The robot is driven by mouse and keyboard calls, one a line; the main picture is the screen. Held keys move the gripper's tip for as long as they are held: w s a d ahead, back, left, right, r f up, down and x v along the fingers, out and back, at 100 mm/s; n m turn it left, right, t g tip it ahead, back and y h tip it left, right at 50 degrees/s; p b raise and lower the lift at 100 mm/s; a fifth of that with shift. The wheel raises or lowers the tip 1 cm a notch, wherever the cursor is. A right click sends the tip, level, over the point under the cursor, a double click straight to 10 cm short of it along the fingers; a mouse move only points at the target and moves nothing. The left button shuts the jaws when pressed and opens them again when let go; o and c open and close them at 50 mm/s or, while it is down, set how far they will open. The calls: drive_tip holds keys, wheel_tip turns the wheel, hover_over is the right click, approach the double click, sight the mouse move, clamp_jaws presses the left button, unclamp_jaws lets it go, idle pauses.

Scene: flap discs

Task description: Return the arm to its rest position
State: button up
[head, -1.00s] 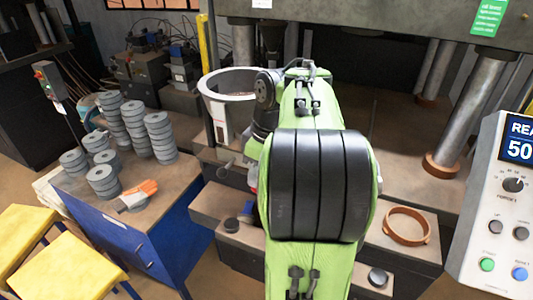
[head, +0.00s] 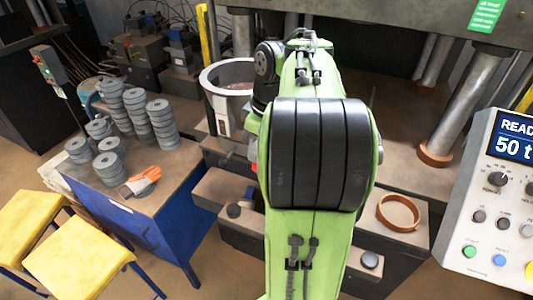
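My green arm with its black ribbed joint fills the middle of the head view, reaching away from me toward the press. My gripper is not visible; the arm itself hides the far end. Several stacks of grey flap discs (head: 163,124) stand on the blue-sided table (head: 146,206) at the left, apart from the arm. An orange-and-grey object (head: 141,181), perhaps gloves or a tool, lies at the table's front corner.
A grey round container (head: 226,90) stands behind and left of the arm. A brown ring (head: 399,213) lies on a block to the right. A control panel (head: 497,195) stands at the right edge. Two yellow stools (head: 78,259) are at the lower left. Steel press columns (head: 462,108) rise at the right.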

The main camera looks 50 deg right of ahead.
idle(0.3)
drive_tip(key=s+a+m+t+b, duration=0.1)
drive_tip(key=s+a+t, duration=0.1)
drive_tip(key=a, duration=1)
drive_tip(key=s+a+f+m, duration=0.1)
drive_tip(key=s+a+f, duration=0.1)
drive_tip(key=s+a, duration=0.2)
drive_tip(key=s+a+f+m+t+b, duration=0.1)
drive_tip(key=s+a+f+m, duration=0.1)
drive_tip(key=s+a, duration=0.2)
drive_tip(key=shift+s+f+t+h, duration=0.3)
drive_tip(key=shift+s+h, duration=0.1)
drive_tip(key=shift+s, duration=0.1)
